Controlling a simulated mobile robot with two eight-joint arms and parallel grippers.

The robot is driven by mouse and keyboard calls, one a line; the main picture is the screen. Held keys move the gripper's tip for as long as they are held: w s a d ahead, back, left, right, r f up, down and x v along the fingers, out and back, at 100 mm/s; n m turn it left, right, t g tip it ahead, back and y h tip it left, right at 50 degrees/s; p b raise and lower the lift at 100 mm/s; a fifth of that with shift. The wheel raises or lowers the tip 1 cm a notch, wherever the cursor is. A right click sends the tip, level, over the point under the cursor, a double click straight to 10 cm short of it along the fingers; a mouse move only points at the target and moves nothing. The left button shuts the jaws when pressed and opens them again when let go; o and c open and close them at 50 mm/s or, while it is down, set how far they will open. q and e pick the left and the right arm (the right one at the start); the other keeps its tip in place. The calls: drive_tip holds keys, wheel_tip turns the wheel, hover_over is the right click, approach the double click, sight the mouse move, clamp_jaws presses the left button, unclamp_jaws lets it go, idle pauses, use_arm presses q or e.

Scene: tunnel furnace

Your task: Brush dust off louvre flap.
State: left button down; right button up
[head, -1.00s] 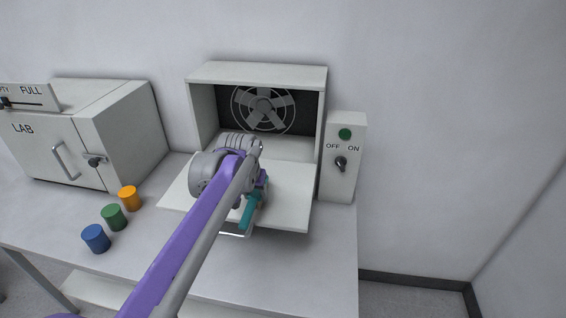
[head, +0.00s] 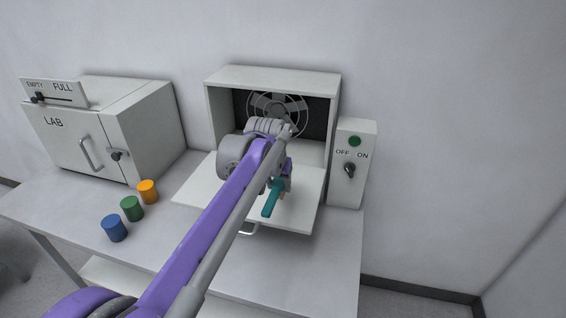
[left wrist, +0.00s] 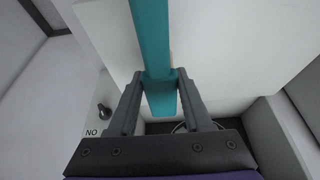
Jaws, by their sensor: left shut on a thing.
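The flap (head: 195,193) is a pale, flat panel lying open in front of the furnace box (head: 275,78) in the head view. It also shows as a broad white surface in the left wrist view (left wrist: 235,45). My left gripper (head: 283,180) is over the right part of the flap, shut on a teal brush handle (head: 271,201). In the left wrist view the handle (left wrist: 152,40) runs between the two fingers (left wrist: 161,85). A small tan edge shows beside the handle; whether it touches the flap is unclear. I can make out no dust. My right gripper is not in view.
A switch box (head: 352,190) with an OFF/ON knob stands right of the furnace. A LAB cabinet (head: 75,130) stands at the left. Blue (head: 114,228), green (head: 132,208) and orange (head: 148,191) cups stand on the table (head: 180,240). The table's front right is clear.

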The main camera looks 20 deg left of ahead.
use_arm(q)
drive_tip(key=shift+d+r, duration=0.1)
drive_tip(key=shift+r, duration=1.45)
